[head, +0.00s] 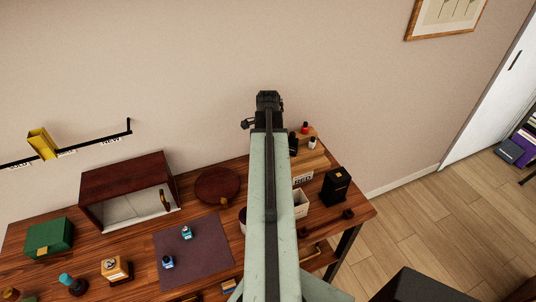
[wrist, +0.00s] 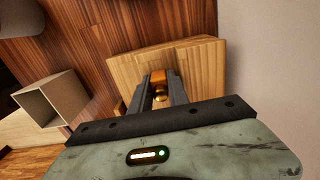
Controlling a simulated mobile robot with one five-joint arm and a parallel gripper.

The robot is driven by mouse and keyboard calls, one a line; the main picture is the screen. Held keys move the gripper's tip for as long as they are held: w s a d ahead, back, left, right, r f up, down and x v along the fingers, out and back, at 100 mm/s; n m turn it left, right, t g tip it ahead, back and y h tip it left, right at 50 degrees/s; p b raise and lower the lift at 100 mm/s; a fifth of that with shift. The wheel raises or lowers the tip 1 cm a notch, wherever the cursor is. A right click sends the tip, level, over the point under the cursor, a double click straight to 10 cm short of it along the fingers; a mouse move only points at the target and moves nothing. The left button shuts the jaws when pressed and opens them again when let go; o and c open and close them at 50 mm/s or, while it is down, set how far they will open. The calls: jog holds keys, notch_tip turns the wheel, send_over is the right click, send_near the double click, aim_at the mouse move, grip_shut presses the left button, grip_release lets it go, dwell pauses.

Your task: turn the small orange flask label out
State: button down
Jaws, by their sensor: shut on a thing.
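My gripper (wrist: 159,80) is shut on the small orange flask (wrist: 159,76), which sits between the two dark fingers in the wrist view. A round gold-coloured part shows on the flask's near side. I cannot see a label on it. Behind the flask is a pale wooden stand (wrist: 205,62); I cannot tell whether the flask touches it. In the head view my arm hides the flask and the fingers.
Black, red (head: 305,128) and white (head: 312,143) bottles stand just right of my arm's end. A white open box (head: 300,203) and a black box (head: 336,187) are nearer. A round dark-red lid-like piece (head: 217,185) and a cabinet (head: 128,190) lie left.

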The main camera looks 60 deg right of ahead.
jog(key=c, duration=1.2)
grip_release()
notch_tip(320, 180, up, 8)
jog(key=p, duration=0.8)
jog(key=shift+f, duration=0.1)
